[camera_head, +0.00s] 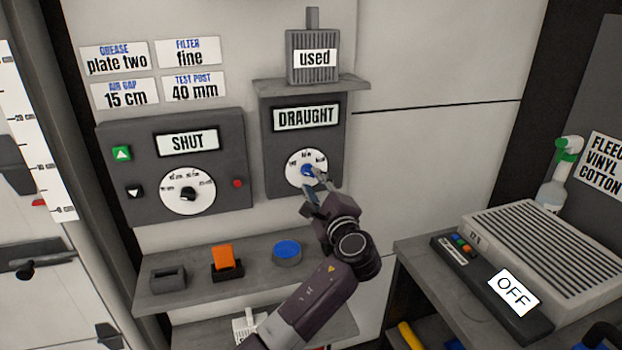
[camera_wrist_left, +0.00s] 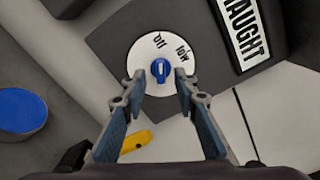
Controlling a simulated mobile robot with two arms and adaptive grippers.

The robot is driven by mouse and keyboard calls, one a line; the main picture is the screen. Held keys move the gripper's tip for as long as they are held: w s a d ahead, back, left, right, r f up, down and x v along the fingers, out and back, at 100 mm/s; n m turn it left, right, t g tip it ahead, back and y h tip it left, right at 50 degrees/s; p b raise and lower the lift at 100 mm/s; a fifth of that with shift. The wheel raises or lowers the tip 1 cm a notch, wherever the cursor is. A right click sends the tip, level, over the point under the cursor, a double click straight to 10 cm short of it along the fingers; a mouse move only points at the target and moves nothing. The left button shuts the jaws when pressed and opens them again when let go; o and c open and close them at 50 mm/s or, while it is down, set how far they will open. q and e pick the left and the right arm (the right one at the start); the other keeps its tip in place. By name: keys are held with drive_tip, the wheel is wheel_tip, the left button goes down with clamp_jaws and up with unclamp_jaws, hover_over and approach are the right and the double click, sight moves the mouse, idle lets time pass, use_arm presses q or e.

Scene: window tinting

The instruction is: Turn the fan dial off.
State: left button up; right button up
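The fan dial (camera_head: 295,168) is a white disc with a blue knob (camera_head: 307,170), on a grey box (camera_head: 335,150) labelled DRAUGHT. In the left wrist view the white dial (camera_wrist_left: 145,52) shows the words "off" and "low", and its blue knob (camera_wrist_left: 161,70) has a pale mark. I cannot tell for sure which setting the knob points to. My left gripper (camera_head: 314,185) is at the dial, partly covering its lower right. In the left wrist view its fingers (camera_wrist_left: 163,84) are spread, with the knob between and just beyond the tips, seemingly untouched. My right gripper is not in view.
A panel (camera_head: 116,200) labelled SHUT with another dial stands left. A shelf (camera_head: 205,290) below holds an orange block (camera_head: 223,258) and a blue-topped puck (camera_head: 287,249). A ledge with a "used" container (camera_head: 301,70) is above. A slatted unit (camera_head: 585,285) with an OFF card is right.

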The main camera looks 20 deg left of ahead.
use_arm(q)
drive_tip(key=v, duration=0.8)
drive_tip(key=shift+s+d, duration=0.25)
